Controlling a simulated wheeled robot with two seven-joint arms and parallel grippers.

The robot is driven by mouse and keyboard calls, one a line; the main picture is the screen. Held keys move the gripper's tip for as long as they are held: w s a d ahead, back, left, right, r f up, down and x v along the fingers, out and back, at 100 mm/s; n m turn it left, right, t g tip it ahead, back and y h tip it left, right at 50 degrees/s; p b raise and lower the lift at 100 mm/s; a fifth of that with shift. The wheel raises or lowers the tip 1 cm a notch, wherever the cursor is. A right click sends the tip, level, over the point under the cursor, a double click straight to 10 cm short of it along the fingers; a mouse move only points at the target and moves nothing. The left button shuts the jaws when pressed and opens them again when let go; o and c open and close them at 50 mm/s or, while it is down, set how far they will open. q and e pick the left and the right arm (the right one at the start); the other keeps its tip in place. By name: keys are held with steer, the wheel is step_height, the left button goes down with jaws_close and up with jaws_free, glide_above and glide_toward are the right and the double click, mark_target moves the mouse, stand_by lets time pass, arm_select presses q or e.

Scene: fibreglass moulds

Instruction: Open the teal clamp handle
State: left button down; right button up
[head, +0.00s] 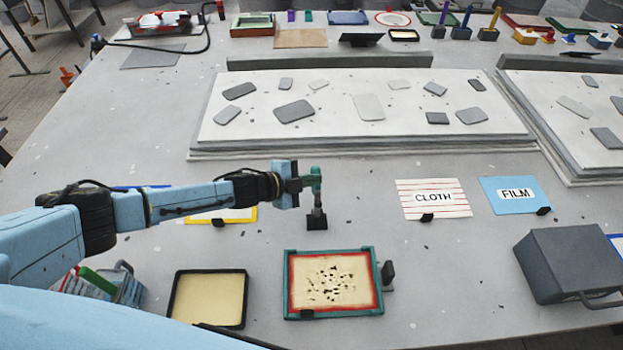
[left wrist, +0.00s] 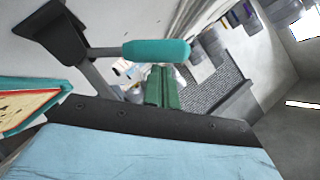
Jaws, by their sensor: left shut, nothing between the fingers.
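The teal clamp handle (head: 316,175) stands up over a small dark clamp base (head: 317,221) in the middle of the grey table. In the left wrist view the teal grip (left wrist: 157,50) sits on a grey bar running to the dark base (left wrist: 58,32). My left gripper (head: 307,183) is beside the handle, coming from its left. Its green fingers (left wrist: 162,87) are shut and empty, close to the grip; I cannot tell whether they touch it. My right gripper is not in view.
A teal-framed tray (head: 288,262) with dark specks and a black-rimmed cream tray (head: 245,300) lie in front. A large white board (head: 340,140) with grey plates lies behind. CLOTH (head: 434,207) and FILM (head: 515,208) cards and a grey box (head: 570,260) are to the right.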

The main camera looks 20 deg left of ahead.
arm_select(q)
steer(key=v, duration=1.3)
steer(key=shift+s+a+r, duration=0.1)
steer(key=shift+s+r, duration=0.05)
